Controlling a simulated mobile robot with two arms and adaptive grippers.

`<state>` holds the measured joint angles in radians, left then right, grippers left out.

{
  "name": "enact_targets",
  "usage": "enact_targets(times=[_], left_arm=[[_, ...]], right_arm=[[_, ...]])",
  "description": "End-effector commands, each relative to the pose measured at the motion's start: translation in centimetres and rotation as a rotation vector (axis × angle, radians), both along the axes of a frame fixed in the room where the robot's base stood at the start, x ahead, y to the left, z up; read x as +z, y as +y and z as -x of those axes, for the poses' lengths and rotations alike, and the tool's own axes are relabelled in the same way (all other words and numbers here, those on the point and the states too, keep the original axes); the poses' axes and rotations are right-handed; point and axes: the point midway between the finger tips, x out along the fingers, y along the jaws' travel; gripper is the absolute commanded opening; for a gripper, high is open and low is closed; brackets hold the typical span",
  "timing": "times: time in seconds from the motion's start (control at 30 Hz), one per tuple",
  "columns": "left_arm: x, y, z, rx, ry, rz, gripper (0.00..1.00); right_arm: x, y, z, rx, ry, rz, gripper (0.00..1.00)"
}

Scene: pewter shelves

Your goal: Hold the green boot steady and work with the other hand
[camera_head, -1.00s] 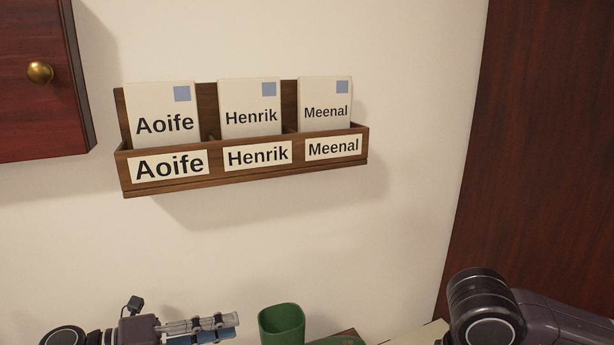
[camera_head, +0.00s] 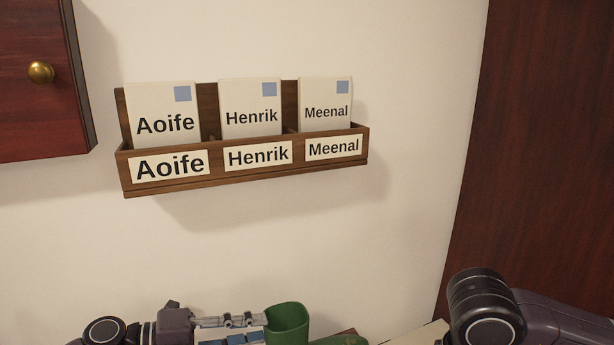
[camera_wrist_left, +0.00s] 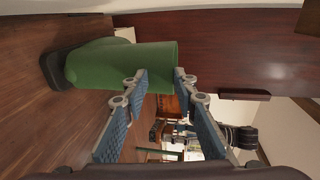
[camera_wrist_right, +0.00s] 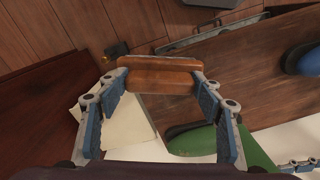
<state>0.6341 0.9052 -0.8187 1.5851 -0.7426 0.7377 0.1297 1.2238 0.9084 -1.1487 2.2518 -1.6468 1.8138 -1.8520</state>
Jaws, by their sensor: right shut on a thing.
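The green boot (camera_head: 288,325) stands at the bottom of the head view, its upper shaft showing and its lower part cut off. In the left wrist view the boot (camera_wrist_left: 120,65) lies across the picture with its dark sole at the left. My left gripper (camera_wrist_left: 160,75) is open, its fingers close to the boot's shaft; contact is unclear. It also shows beside the boot in the head view (camera_head: 255,325). My right gripper (camera_wrist_right: 160,76) is shut on a brown wooden block-like thing (camera_wrist_right: 158,80). In the right wrist view, the boot's toe (camera_wrist_right: 198,141) is below right of it.
A wall rack (camera_head: 240,172) holds cards marked Aoife, Henrik and Meenal. A red-brown cabinet (camera_head: 40,110) hangs at the left. A pale sheet-like thing (camera_wrist_right: 128,130) lies below my right gripper. A blue rounded thing (camera_wrist_right: 308,62) is at that view's right edge.

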Motion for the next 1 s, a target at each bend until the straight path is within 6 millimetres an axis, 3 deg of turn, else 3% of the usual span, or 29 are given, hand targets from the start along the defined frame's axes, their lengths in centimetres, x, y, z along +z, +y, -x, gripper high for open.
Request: enact_targets(times=[0.2, 0.57, 0.8, 1.0], left_arm=[[-0.3, -1.6, -0.5, -0.003, 0.001, 0.001, 0.26], [-0.5, -1.9, -0.5, -0.003, 0.001, 0.000, 0.27], [-0.5, -1.9, -0.5, -0.004, 0.002, 0.000, 0.01], [-0.6, -1.9, -0.4, -0.005, 0.002, -0.001, 0.00]], right_arm=[[0.0, 0.0, 0.0, 0.000, 0.000, 0.000, 0.41], [0.0, 0.0, 0.0, 0.000, 0.000, 0.000, 0.41], [0.0, 0.0, 0.0, 0.000, 0.000, 0.000, 0.41], [0.0, 0.0, 0.0, 0.000, 0.000, 0.000, 0.41]])
